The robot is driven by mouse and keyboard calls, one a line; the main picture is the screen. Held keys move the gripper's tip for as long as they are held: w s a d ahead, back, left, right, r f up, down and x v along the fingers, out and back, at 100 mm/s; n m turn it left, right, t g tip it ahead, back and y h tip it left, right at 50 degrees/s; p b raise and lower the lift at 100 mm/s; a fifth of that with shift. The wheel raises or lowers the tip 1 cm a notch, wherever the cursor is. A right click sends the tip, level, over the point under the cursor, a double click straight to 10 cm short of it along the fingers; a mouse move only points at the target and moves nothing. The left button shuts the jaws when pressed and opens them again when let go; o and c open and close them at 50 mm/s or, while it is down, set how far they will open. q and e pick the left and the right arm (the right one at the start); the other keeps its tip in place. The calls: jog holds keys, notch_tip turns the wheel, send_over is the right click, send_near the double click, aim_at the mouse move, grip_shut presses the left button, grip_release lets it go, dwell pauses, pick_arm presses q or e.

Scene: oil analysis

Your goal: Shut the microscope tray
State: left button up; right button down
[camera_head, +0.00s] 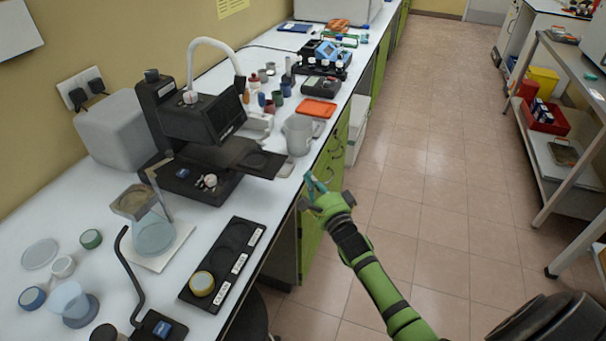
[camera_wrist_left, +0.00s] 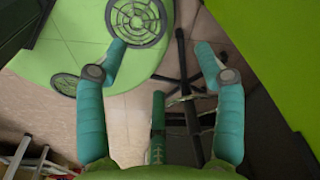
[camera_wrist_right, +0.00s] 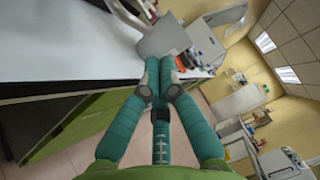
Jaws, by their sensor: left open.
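The microscope (camera_head: 190,120) is a dark grey device with a white curved hose on the left part of the bench. Its dark flat tray (camera_head: 262,164), with a round recess, sticks out on the right towards the bench edge. My right gripper (camera_head: 314,183) is just off the bench edge, right of the tray and apart from it. Its fingers are together and empty; they show again in the right wrist view (camera_wrist_right: 160,64). My left gripper shows only in the left wrist view (camera_wrist_left: 161,48), with its fingers spread wide and nothing between them.
A grey jug (camera_head: 299,134) stands just behind the tray's outer end, near the bench edge. An orange tray (camera_head: 316,108) lies behind it. A dark strip of round holders (camera_head: 234,248) and a conical flask (camera_head: 153,235) stand in front of the microscope. The aisle floor is clear.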

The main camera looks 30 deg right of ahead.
aim_at(257, 163)
jog(key=shift+w+a+r, duration=0.25)
jog(key=shift+w+a, duration=0.55)
jog(key=shift+a, duration=0.05)
jog(key=w+a+b, duration=0.2)
jog(key=w+a, duration=0.1)
jog(key=w+a+b, duration=0.2)
jog(key=w, duration=0.1)
jog(key=w+a+b, duration=0.2)
jog(key=w+a, duration=0.1)
jog(key=shift+w+a+f+b, duration=0.15)
jog(key=shift+w+a+b, duration=0.15)
jog(key=shift+w+b, duration=0.1)
jog(key=shift+a, duration=0.1)
jog(key=shift+r, duration=0.25)
